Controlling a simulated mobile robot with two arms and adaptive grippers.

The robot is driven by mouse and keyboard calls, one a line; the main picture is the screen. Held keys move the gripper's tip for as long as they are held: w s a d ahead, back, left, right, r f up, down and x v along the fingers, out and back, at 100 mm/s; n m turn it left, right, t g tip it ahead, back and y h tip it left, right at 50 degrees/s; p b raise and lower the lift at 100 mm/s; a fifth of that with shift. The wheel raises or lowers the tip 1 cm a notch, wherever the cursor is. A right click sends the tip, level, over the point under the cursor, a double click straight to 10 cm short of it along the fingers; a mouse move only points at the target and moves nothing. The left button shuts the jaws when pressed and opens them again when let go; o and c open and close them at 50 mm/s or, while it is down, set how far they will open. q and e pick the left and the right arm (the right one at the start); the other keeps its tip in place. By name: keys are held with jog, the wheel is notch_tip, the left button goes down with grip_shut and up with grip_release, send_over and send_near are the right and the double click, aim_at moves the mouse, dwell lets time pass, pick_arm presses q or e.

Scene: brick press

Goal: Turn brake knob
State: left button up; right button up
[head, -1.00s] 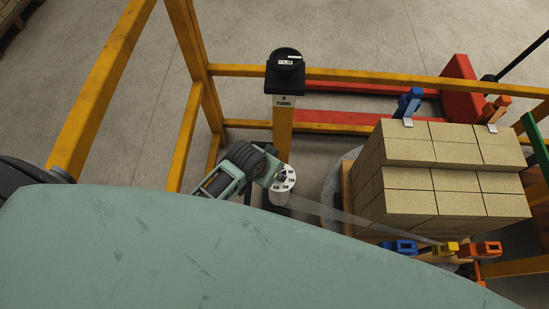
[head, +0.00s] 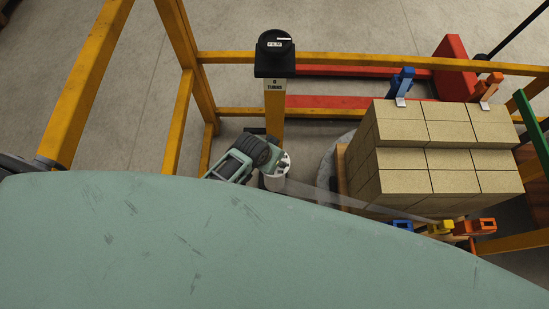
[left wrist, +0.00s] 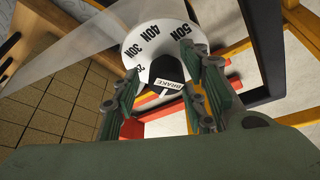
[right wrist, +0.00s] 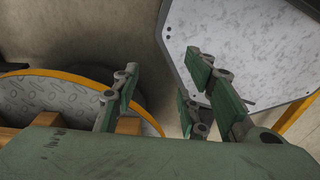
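The brake knob (left wrist: 168,72) is a black block labelled BRAKE on a white dial (left wrist: 150,28) marked with values such as 30N, 40N and 50N. In the left wrist view my left gripper (left wrist: 162,85) is open, with one finger on each side of the knob. A gap shows on the left side; contact on the right cannot be told. In the head view the left gripper (head: 272,160) covers much of the dial (head: 283,166), which sits on a white post. My right gripper (right wrist: 165,88) is open and empty, seen only in the right wrist view.
A black turn switch (head: 274,45) stands on a yellow post behind the dial. Stacked tan bricks (head: 440,150) with coloured clamps are at right. A yellow frame (head: 360,60) surrounds the area. My green body covers the front. A grey panel (right wrist: 240,50) is near the right gripper.

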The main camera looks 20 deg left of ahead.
pick_arm(q)
jog(key=c, duration=0.9)
pick_arm(e)
jog(key=shift+s+d, duration=0.4)
jog(key=shift+s, duration=0.1)
